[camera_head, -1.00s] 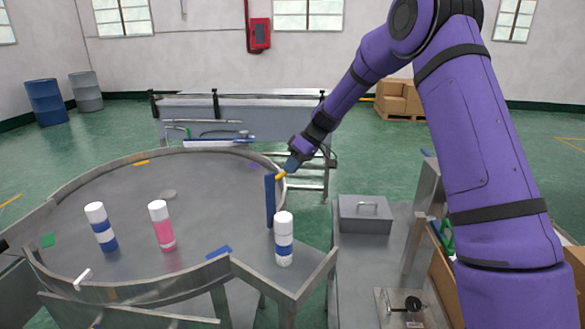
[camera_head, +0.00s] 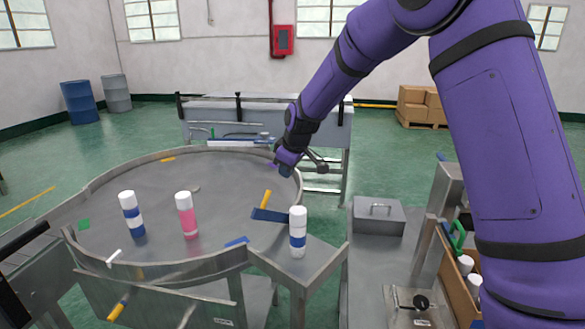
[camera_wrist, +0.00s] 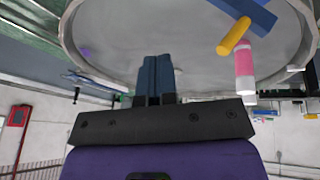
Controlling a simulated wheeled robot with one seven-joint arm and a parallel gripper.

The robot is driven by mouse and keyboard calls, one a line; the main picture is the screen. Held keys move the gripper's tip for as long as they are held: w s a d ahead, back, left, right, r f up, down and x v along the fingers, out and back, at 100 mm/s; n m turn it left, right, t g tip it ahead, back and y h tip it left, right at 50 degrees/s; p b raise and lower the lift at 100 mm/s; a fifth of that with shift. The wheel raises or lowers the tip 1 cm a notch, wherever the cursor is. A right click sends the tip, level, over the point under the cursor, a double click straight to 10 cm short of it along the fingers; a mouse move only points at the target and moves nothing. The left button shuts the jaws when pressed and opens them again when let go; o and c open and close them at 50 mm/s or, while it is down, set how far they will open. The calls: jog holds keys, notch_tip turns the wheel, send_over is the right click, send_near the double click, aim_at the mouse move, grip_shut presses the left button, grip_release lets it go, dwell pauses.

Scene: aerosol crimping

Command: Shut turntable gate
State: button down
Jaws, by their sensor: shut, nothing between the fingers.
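The turntable (camera_head: 150,189) is a large round grey table with a raised rim. Its gate is a blue bar (camera_head: 268,214) with a yellow handle (camera_head: 266,198), at the right side near the outlet. The bar points leftward over the disc. In the wrist view the blue bar (camera_wrist: 247,12) and handle (camera_wrist: 234,36) are at the upper right. My gripper (camera_head: 286,172) is over the far right rim, beyond the handle and apart from it. Its blue fingers (camera_wrist: 155,78) are together and empty.
A white-and-blue can (camera_head: 298,232) stands on the outlet, right beside the bar. Another white-and-blue can (camera_head: 131,215) and a pink-and-white can (camera_head: 186,216) stand on the turntable. A grey lidded box (camera_head: 378,216) is to the right. A conveyor (camera_head: 220,110) stands behind.

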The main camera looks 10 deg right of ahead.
aim_at(254, 214)
jog(key=shift+s+a+f+n+t+h, duration=0.15)
jog(key=shift+s+a+f+t+h, duration=0.25)
jog(key=shift+s+a, duration=0.6)
jog(key=shift+s+a+f+n+t+h, duration=0.1)
jog(key=shift+s+a+f+t+h, duration=0.15)
jog(key=shift+s+a+f+h, duration=0.65)
jog(key=shift+s+a+f+n+t, duration=0.15)
jog(key=shift+s+a+t, duration=0.35)
jog(key=shift+a, duration=0.85)
jog(key=s+a+f, duration=0.1)
jog(key=a+f, duration=0.1)
jog(key=s+a+f, duration=0.2)
jog(key=shift+s+f, duration=0.2)
jog(key=shift+f, duration=0.05)
jog(key=shift+s+a+f, duration=0.2)
jog(key=shift+a+f, duration=0.05)
jog(key=shift+f, duration=0.25)
jog(key=shift+s+a+f, duration=0.2)
jog(key=shift+a+f, duration=0.05)
jog(key=shift+f, duration=0.2)
